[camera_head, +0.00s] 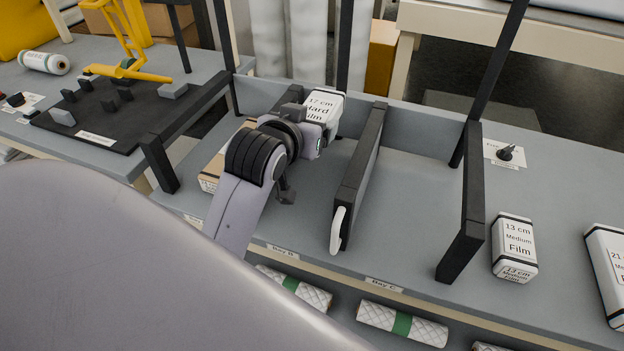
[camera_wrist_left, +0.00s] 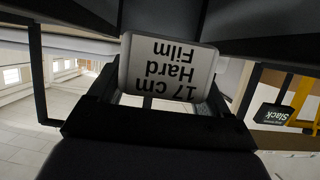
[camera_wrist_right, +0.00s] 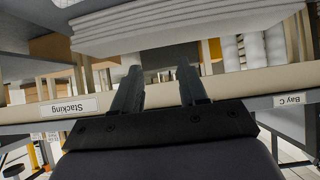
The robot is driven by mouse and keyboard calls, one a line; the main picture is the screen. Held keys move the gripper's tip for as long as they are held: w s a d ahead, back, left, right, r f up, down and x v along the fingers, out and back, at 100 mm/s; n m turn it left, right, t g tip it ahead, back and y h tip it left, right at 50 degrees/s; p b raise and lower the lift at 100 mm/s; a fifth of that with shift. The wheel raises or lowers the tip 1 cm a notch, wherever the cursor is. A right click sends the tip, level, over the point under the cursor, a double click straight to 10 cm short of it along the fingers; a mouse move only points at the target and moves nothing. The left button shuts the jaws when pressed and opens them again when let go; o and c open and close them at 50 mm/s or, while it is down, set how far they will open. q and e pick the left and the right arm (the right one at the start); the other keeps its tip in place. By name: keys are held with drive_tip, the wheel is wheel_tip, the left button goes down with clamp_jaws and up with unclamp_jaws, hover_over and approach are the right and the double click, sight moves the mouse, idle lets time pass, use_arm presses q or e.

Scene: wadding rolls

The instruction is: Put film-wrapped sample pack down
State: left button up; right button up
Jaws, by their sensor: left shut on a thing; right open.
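The film-wrapped sample pack (camera_head: 324,105), white with dark bands and labelled "17 cm Hard Film", is held in the bay at the middle of the head view. My left gripper (camera_head: 308,122) is shut on it. The pack also shows in the left wrist view (camera_wrist_left: 168,68), its label upside down between the dark fingers. Whether its underside touches the bay floor is hidden by the gripper and arm. My right gripper (camera_wrist_right: 157,88) is open and empty, facing a bench edge with "Stacking" and "Bay C" labels. It is out of the head view.
Black dividers (camera_head: 362,165) separate the bays. A tan pack (camera_head: 210,172) lies left of my left forearm, partly hidden. The bay right of the middle divider is clear. A 13 cm Medium Film pack (camera_head: 514,245) stands farther right. Quilted rolls (camera_head: 402,323) lie below the bench edge.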

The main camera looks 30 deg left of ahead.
use_arm(q)
wheel_tip(320, 180, down, 10)
drive_tip(key=shift+r+b, duration=0.25)
drive_tip(key=shift+b, duration=0.65)
wheel_tip(320, 180, down, 4)
drive_tip(key=shift+r+b, duration=0.2)
drive_tip(key=shift+b, duration=0.2)
drive_tip(key=shift+f, duration=0.2)
